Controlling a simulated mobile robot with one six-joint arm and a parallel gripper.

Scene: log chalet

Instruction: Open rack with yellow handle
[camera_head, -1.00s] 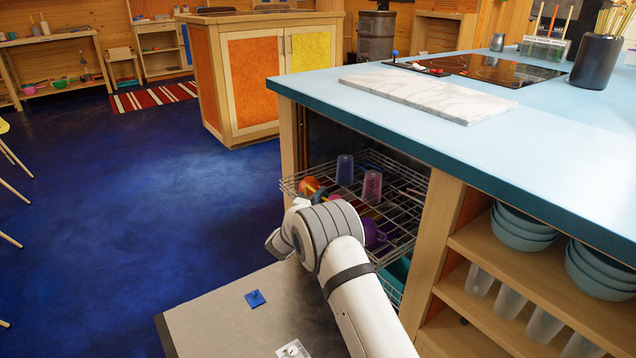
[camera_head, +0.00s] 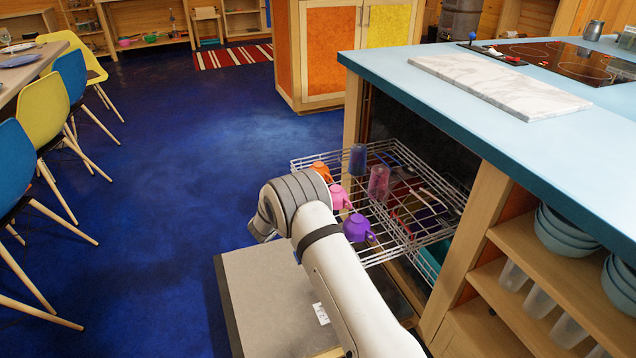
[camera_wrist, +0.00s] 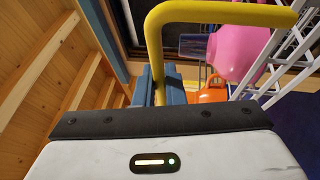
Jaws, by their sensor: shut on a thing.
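The wire rack (camera_head: 410,243) sticks well out of the opening under the blue counter, carrying cups and mugs. Its yellow handle (camera_wrist: 220,15) arches across the top of the wrist view. My gripper (camera_wrist: 160,88) is shut on the yellow handle, near its left leg. In the head view my arm hides both the gripper and the handle. An orange mug (camera_head: 321,171), a pink mug (camera_head: 340,197) and a purple mug (camera_head: 358,228) stand along the outer side of the rack. A blue cup (camera_head: 358,160) and a magenta cup (camera_head: 378,182) stand farther in.
A lower level with a teal item (camera_head: 430,265) shows beneath the rack. Shelves with bowls (camera_head: 565,235) adjoin it on the right. Chairs (camera_head: 60,95) stand at the left. The blue floor (camera_head: 190,150) between them and the rack is clear.

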